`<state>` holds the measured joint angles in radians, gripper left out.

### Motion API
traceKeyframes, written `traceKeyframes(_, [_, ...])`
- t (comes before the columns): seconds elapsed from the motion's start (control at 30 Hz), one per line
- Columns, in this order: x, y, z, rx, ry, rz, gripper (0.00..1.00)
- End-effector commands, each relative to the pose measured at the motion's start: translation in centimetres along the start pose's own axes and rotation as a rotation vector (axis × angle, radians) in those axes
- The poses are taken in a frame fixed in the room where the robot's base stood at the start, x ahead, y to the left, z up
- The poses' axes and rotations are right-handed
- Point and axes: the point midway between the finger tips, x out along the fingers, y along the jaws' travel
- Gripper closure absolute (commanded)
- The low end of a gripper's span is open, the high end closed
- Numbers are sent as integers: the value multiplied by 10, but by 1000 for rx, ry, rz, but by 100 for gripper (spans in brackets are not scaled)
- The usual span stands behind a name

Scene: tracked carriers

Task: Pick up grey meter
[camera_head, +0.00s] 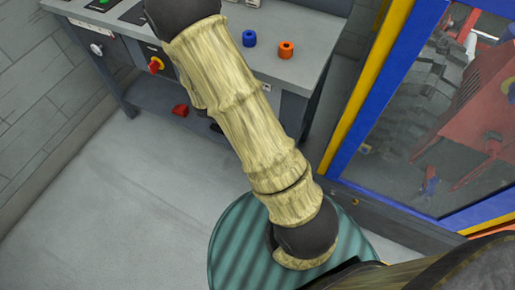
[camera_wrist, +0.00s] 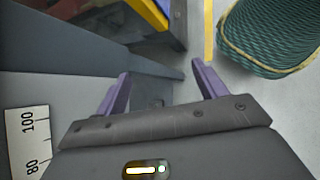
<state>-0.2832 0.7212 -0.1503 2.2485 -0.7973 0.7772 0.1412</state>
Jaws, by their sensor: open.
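I cannot make out a grey meter with certainty in either view. Small pale items (camera_head: 254,3) stand at the top edge of the head view on the grey workbench (camera_head: 315,70), partly cut off, and I cannot tell what they are. My gripper (camera_wrist: 160,72) shows in the wrist view with its two purple fingers apart and nothing between them. In the head view my arm reaches up towards the bench, and its end is out of the picture.
A blue-and-yellow frame (camera_head: 358,100) stands right. A white scale plate (camera_wrist: 28,140) and a teal ribbed container (camera_wrist: 262,45) show in the wrist view.

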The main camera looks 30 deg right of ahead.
Motion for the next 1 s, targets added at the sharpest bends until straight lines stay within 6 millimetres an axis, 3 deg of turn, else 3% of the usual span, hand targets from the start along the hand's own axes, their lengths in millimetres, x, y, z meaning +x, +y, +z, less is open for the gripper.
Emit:
traceKeyframes(0.03, [28, -5, -24, -46, -41, 42, 29])
traceKeyframes(0.4, [132, 2, -129, -337, -292, 397, 29])
traceKeyframes(0.57, [171, 2, -182, -461, -381, 575, 29])
traceKeyframes(0.8, [225, -8, -271, -643, -482, 865, 29])
traceKeyframes(1.0, [257, -23, -334, -767, -524, 1078, 29])
